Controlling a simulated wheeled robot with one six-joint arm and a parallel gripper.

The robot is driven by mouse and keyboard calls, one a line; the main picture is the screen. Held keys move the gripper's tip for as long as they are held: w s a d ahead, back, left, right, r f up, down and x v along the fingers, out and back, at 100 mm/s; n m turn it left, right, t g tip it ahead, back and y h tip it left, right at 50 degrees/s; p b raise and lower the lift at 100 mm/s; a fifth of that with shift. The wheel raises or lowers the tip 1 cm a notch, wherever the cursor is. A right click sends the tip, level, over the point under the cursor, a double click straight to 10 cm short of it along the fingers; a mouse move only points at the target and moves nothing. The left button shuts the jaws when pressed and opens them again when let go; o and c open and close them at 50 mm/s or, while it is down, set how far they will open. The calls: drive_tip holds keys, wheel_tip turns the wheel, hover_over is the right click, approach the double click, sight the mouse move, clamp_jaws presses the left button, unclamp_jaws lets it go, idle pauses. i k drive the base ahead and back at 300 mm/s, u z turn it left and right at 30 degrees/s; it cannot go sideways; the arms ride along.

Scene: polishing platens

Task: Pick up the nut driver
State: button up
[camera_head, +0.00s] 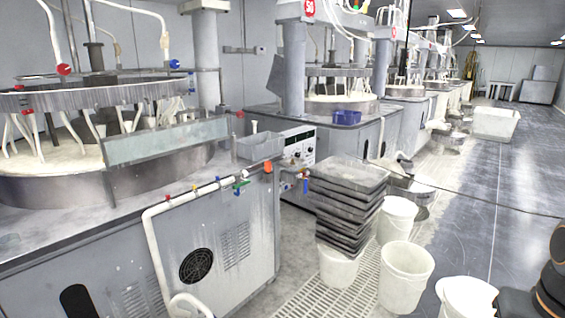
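I cannot make out a nut driver for sure in the head view. Several small coloured pieces sit along the white pipe at the front edge of the near machine, among them a green and blue piece (240,185) and an orange piece (267,167). They look like valve handles and fittings, but they are too small to tell. My gripper is not in view. A dark, rounded part with orange edges at the lower right looks like part of my arm.
The near polishing machine (120,240) fills the left. Stacked dark trays (345,205) rest above a white bucket (337,268). More white buckets (406,275) stand beside them. A grey bin (260,146) sits on the machine top. The floor aisle (500,200) at right is mostly clear.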

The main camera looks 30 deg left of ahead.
sight(267, 164)
drive_tip(key=u, duration=0.1)
drive_tip(key=i, duration=1.75)
drive_tip(key=u, duration=1.05)
drive_tip(key=i, duration=1.35)
drive_tip(key=u, duration=1.05)
drive_tip(key=i, duration=0.5)
drive_tip(key=u, duration=0.3)
